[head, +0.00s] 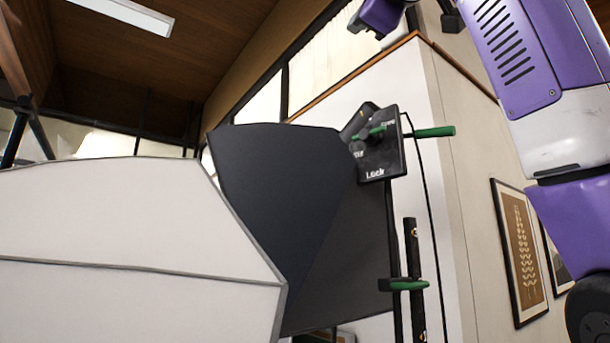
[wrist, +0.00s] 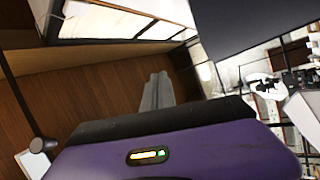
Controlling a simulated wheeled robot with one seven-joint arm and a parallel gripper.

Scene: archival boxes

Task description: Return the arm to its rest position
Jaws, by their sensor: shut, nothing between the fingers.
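My purple arm (head: 530,60) comes down the right side of the head view. A small purple and dark part of it shows at the top edge; the fingertips are not visible there. In the wrist view, my gripper (wrist: 158,88) shows as two grey fingers side by side, closed together beyond the purple wrist housing. Nothing is held between them. Behind the fingers is a brown wood-panelled surface, with no object touching them.
A large white box-like body (head: 120,230) fills the lower left. A dark panel (head: 290,200) stands beside it. A black control plate (head: 380,145) with green handles and a "Lock" label is in the middle. Framed pictures (head: 520,250) hang on the wall at right.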

